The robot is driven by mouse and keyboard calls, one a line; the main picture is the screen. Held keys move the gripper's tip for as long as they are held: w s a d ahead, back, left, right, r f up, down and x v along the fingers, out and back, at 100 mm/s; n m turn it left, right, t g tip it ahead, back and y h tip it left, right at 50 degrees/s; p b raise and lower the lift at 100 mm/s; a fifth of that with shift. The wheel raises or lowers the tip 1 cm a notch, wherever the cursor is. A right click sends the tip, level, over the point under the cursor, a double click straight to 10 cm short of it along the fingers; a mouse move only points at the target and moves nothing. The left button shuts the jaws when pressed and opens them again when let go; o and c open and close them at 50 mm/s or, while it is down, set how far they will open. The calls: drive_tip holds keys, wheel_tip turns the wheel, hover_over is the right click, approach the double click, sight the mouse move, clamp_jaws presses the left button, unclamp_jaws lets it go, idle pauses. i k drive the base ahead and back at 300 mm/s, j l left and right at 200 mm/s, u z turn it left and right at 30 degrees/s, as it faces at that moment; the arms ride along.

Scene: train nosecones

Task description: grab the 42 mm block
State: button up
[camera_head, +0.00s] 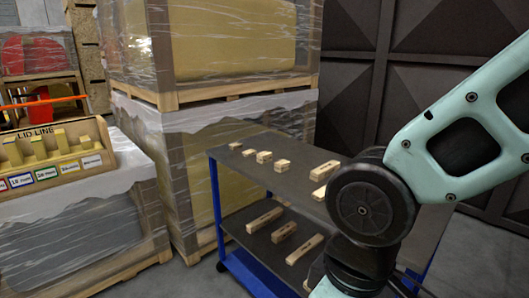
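Several wooden blocks of different lengths lie on a dark two-level cart (228,158) with a blue frame. On its top are a small block (235,146), short blocks (264,156) and (282,165), and a longer block (325,171) partly beside my arm. Longer blocks lie on the lower shelf, among them a long block (265,220), a shorter block (284,232) and another long block (304,249). I cannot read any size on these blocks, so I cannot tell which is 42 mm. My arm covers the cart's right part; my gripper does not show.
At left, a wooden rack (92,130) marked "LID LINE" holds several yellowish blocks above coloured millimetre labels, mostly too small to read. It stands on a wrapped crate (75,240). Tall wrapped crates (220,45) stand behind the cart. Bare floor shows at the cart's front left.

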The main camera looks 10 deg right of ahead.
sight(263, 158)
drive_tip(key=i+j+z, duration=0.1)
drive_tip(key=i+j, duration=0.2)
drive_tip(key=i+j+z, duration=0.1)
drive_tip(key=i+j, duration=0.15)
drive_tip(key=i+j+z, duration=0.1)
drive_tip(key=i+j, duration=0.2)
drive_tip(key=i+j+z, duration=0.1)
drive_tip(key=i+j, duration=0.15)
drive_tip(key=j, duration=0.2)
drive_tip(key=i+j+z, duration=0.1)
drive_tip(key=i+j, duration=0.15)
drive_tip(key=i+j+z, duration=0.1)
drive_tip(key=j, duration=0.4)
drive_tip(key=i+j+z, duration=0.1)
drive_tip(key=i+j, duration=0.2)
drive_tip(key=i+j+z, duration=0.15)
drive_tip(key=j, duration=0.4)
drive_tip(key=i, duration=0.05)
